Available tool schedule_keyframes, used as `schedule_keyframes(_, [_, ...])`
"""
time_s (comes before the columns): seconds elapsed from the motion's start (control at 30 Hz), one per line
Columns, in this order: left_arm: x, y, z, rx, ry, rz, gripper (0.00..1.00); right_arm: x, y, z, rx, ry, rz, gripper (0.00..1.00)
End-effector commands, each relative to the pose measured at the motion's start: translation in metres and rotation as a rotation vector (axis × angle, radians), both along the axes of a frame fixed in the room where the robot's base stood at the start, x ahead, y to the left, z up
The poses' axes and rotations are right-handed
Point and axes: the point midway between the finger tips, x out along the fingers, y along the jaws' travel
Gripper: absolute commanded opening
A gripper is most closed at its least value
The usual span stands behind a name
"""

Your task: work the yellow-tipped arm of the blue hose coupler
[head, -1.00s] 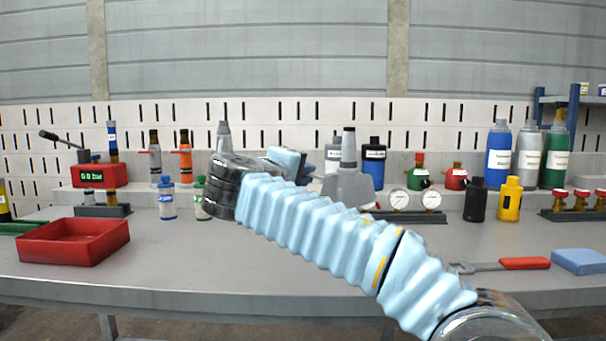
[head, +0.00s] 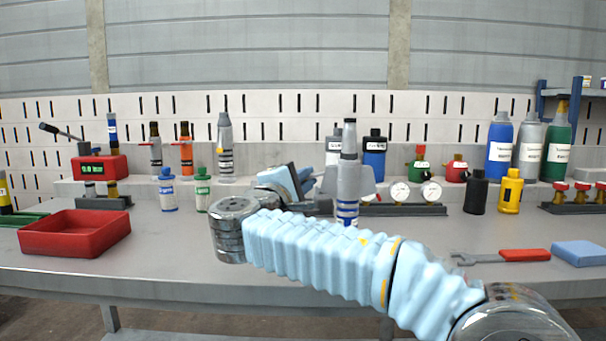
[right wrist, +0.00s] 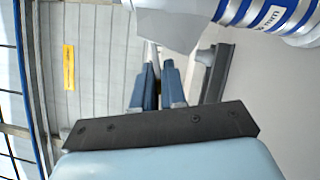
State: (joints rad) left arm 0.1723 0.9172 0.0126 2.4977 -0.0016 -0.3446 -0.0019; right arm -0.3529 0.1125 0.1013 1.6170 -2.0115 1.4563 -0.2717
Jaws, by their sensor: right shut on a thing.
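The blue hose coupler (head: 348,178), grey with blue bands, stands upright at mid-bench in the head view. Its banded, labelled body also fills the top right of the right wrist view (right wrist: 262,12). My right gripper (head: 306,178) is just left of the coupler, its blue fingers pointing towards it. In the right wrist view the fingers (right wrist: 159,72) are close together, with a thin grey piece at their tips. It seems to be the coupler's arm; its yellow tip is hidden. My left gripper is not in view.
A red tray (head: 75,232) lies at left, near a red unit with a lit display (head: 98,168). Two gauges (head: 416,192) stand right of the coupler. A red-handled wrench (head: 510,257) and blue block (head: 580,253) lie at right. Bottles line the back.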

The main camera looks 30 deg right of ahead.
Motion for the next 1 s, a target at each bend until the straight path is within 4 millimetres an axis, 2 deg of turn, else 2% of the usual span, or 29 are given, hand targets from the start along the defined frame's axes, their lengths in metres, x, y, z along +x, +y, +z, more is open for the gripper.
schedule_keyframes(0.6, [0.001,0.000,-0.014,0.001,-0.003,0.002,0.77,-0.009,-0.014,-0.025,-0.467,0.321,0.001,0.00])
schedule_keyframes(1.0, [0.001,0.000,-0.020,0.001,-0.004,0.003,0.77,-0.014,-0.021,-0.031,-0.653,0.447,0.000,0.00])
